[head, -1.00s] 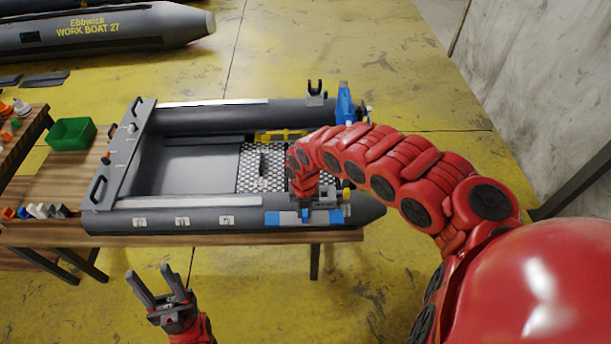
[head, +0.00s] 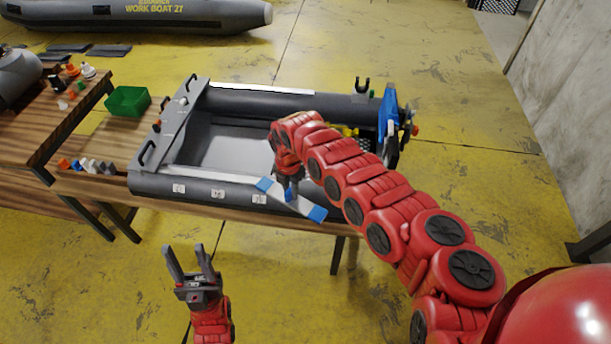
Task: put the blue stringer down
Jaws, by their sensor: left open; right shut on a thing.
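The blue stringer (head: 317,214) is a flat strip with blue ends and a pale grey middle. My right gripper (head: 290,194) is shut on its middle, from above. The strip slants down to the right across the near tube of the grey inflatable boat (head: 225,192). I cannot tell whether it touches the tube. My own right arm hides part of the boat's floor and right end. My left gripper (head: 190,264) is open and empty, in front of the wooden table and apart from everything.
The boat lies on a wooden table (head: 90,184). A green bin (head: 127,101) and several small coloured parts (head: 88,166) are left of it. A blue upright piece (head: 388,108) stands at the boat's right end. The yellow floor in front is clear.

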